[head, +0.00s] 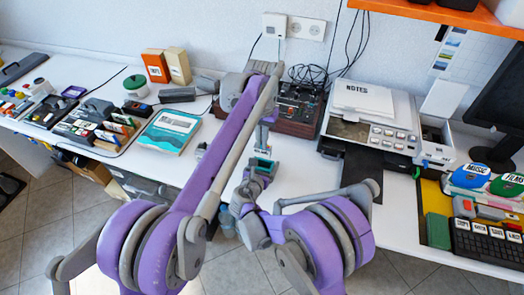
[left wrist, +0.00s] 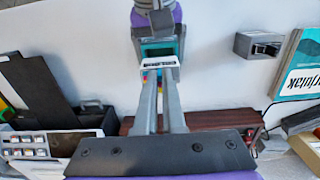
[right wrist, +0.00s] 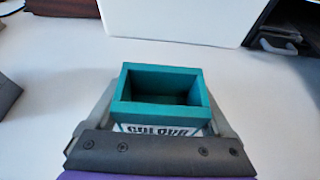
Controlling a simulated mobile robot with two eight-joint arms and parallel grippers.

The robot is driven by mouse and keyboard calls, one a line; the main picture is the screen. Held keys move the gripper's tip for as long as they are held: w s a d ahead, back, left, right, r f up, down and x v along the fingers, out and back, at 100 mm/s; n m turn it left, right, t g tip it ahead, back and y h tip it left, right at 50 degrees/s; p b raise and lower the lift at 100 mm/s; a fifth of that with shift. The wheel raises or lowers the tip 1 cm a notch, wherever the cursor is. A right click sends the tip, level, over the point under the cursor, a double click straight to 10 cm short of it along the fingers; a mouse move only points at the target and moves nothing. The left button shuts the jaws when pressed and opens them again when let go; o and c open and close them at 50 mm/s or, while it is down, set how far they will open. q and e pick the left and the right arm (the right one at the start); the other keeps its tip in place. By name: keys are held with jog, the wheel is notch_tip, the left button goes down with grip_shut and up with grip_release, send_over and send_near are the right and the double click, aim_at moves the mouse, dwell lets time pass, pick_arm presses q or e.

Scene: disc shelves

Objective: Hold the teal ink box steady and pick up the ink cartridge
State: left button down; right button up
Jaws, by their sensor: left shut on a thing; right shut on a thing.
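The teal ink box (right wrist: 160,108) stands open at the top, with lettering reading "COLOUR" on its near face; its inside looks empty in the right wrist view. My right gripper (head: 256,172) is shut on the box, one finger on each side. The box also shows in the left wrist view (left wrist: 160,45). The ink cartridge (left wrist: 158,63), white at its end with small coloured parts, is between the fingertips of my left gripper (left wrist: 160,72), which is shut on it. It overlaps the box edge in that view; its height above the box is hard to tell.
A dark red-brown device (head: 297,110) stands behind the grippers. A printer (head: 376,126) topped with "NOTES" paper is at right. A teal book (head: 171,130) and small grey block (head: 201,150) lie at left. White table around the box is clear.

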pick_arm(q)
jog(key=shift+r, duration=0.9)
pick_arm(e)
jog(key=o, duration=1.1)
jog(key=v, duration=1.2)
jog(key=shift+s, duration=0.1)
